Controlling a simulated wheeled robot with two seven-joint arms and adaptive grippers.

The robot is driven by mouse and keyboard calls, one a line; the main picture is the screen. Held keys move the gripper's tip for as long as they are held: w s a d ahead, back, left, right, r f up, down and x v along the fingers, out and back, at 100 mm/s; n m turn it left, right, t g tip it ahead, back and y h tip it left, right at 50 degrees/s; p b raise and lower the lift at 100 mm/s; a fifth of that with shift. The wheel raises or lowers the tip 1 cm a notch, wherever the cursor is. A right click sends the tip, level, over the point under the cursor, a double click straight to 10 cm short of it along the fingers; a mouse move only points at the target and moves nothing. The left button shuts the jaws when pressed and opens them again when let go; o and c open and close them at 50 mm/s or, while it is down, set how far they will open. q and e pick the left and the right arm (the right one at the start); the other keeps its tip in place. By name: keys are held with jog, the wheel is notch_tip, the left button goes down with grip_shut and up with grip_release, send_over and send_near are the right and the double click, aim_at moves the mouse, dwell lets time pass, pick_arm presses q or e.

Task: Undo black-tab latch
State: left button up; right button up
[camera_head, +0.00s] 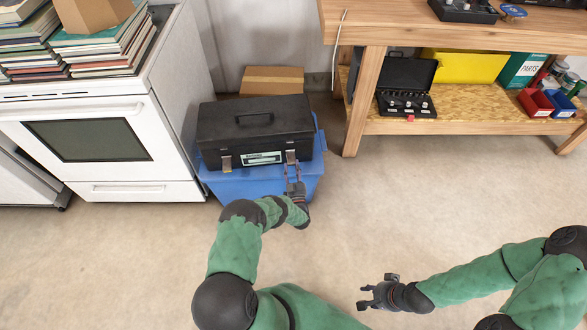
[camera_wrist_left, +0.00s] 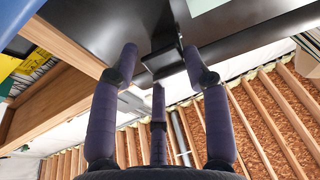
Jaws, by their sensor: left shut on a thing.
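A black toolbox (camera_head: 256,128) with a top handle sits on a blue bin. Its front has a left latch (camera_head: 226,163), a right latch (camera_head: 291,156) and a pale label between them. My left gripper (camera_head: 293,172) is at the right latch, shut on it from the front. In the left wrist view, my left gripper (camera_wrist_left: 161,65) has its fingers on either side of the black latch tab (camera_wrist_left: 162,63), under the dark box front. Finger contact is hard to make out. My right gripper (camera_head: 376,291) is open and empty, low over the floor, away from the toolbox.
The blue bin (camera_head: 240,186) stands beside a white oven (camera_head: 112,135) on the left. A wooden workbench (camera_head: 352,95) with a lower shelf is at the right. A cardboard box (camera_head: 272,80) is behind. The floor in front is clear.

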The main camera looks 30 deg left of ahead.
pick_arm(q)
jog(key=shift+w+d+r, duration=0.1)
jog(key=o, duration=0.9)
jog(key=shift+o, duration=0.2)
jog(key=v, duration=1.2)
